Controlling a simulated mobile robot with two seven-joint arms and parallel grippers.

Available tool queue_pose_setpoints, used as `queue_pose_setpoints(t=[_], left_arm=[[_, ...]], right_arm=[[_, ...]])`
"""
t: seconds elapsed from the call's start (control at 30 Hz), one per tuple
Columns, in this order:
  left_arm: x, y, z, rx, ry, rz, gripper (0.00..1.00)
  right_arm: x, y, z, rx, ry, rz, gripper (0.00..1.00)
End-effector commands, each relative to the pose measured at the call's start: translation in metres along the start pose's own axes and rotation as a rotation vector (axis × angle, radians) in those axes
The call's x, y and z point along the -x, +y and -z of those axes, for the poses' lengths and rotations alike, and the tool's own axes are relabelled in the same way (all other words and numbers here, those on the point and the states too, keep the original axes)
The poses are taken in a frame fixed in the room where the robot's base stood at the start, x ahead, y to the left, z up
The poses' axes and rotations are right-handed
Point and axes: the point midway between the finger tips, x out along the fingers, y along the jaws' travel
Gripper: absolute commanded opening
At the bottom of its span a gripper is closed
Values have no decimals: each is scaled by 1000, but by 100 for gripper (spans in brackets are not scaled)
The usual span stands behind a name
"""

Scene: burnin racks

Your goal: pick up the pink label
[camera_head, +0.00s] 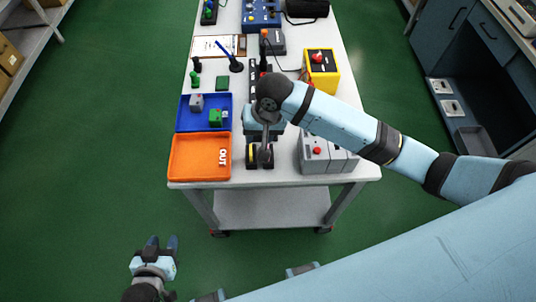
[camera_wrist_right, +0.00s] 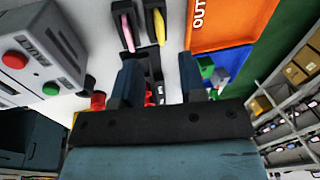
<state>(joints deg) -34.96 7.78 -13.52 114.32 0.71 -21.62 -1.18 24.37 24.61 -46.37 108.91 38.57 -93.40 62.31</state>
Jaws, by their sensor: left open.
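The pink label (camera_wrist_right: 128,31) stands in a narrow black holder at the top of the right wrist view. A yellow label (camera_wrist_right: 160,27) stands in a like holder beside it. In the head view the black holders (camera_head: 252,160) are at the table's front edge; the gripper partly covers them and I cannot make out the pink label there. My right gripper (camera_wrist_right: 160,82) has its fingers apart with nothing between them, pointing down over the table close to the holders (camera_head: 265,150). My left gripper (camera_head: 162,243) is open and empty, low over the floor, away from the table.
An orange OUT tray (camera_head: 185,158) and a blue tray (camera_head: 183,122) with small blocks lie left of the holders. A grey box with buttons (camera_head: 313,165) stands close on the right. A yellow box (camera_head: 330,83) is further back. Green floor surrounds the table.

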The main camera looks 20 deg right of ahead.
Motion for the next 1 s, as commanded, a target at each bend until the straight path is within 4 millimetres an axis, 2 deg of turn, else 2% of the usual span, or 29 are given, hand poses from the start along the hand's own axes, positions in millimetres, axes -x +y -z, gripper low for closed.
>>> queue_pose_setpoints(t=[0.03, 0.2, 0.3, 0.37, 0.7, 1.0], left_arm=[[-2, 0, -4, 0, -2, -1, 43], [-2, 0, -10, -1, -8, -3, 43], [-2, 0, -12, -2, -11, -3, 43], [-1, 0, -12, -2, -12, -3, 43], [-2, -1, -10, -3, -9, 0, 43], [-1, -2, -8, -3, -8, 1, 43]], right_arm=[[8, 6, 8, -21, -11, -58, 38], [29, 19, 17, -90, -42, -190, 38], [30, 23, 18, -107, -48, -221, 38], [24, 25, 18, -111, -51, -228, 38], [-37, 38, 14, -110, -50, -225, 38], [-62, 43, 14, -110, -50, -225, 38]])
